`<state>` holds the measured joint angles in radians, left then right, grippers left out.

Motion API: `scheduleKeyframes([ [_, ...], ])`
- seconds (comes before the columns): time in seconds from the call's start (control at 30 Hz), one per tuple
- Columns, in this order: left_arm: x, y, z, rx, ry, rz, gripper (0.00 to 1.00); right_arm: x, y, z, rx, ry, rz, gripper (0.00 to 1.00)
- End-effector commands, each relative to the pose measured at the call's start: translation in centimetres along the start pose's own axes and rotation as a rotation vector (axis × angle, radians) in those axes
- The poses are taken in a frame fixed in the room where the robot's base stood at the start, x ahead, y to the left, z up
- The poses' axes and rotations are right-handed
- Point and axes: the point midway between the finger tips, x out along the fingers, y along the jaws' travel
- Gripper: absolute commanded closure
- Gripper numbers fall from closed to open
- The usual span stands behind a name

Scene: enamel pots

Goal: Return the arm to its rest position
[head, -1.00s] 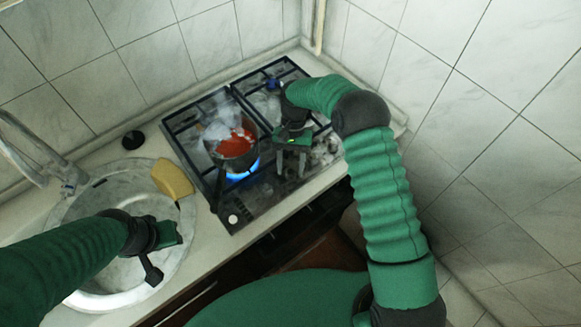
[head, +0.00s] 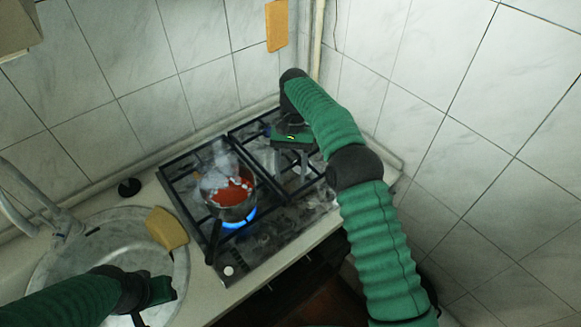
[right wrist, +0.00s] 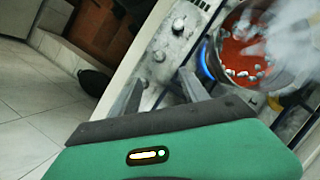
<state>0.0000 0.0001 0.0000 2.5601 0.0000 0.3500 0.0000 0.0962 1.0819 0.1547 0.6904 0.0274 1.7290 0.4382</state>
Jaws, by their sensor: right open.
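My right gripper (head: 296,172) hangs over the right part of the stove (head: 262,232), to the right of the pot and apart from it. Its two fingers are spread with nothing between them; they also show in the right wrist view (right wrist: 160,92). The pot (head: 216,211) sits on a front burner over a blue flame, with red contents, pale pieces and steam. In the right wrist view the pot (right wrist: 218,50) is beyond the fingers at the upper right. My left gripper (head: 160,291) is over the sink, and its fingers are not clear.
A yellow sponge (head: 166,229) lies at the rim of the sink (head: 40,275). A black round item (head: 129,188) is on the counter behind it. The faucet (head: 50,220) stands at the left. Tiled walls close off the back and right. A wooden board (head: 277,25) hangs on the back wall.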

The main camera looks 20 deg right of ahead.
Motion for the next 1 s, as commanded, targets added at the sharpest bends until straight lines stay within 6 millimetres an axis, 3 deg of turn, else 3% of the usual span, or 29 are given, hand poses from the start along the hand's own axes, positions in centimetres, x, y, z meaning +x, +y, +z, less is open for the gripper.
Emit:
scheduleKeyframes([
  [0.17, -0.4, 0.0, -0.1, 0.000, 0.000, 0.000, 0.64, -1.5, 0.0, 0.0, -0.001, 0.001, 0.000, 0.47],
  [0.77, -0.4, 0.0, -0.1, 0.000, 0.000, 0.000, 0.64, -1.6, -0.2, 0.3, -0.021, 0.027, 0.002, 0.47],
  [1.0, -0.4, 0.0, -0.1, 0.000, 0.000, 0.000, 0.64, -0.7, 0.3, 2.7, -0.149, 0.199, 0.011, 0.47],
])
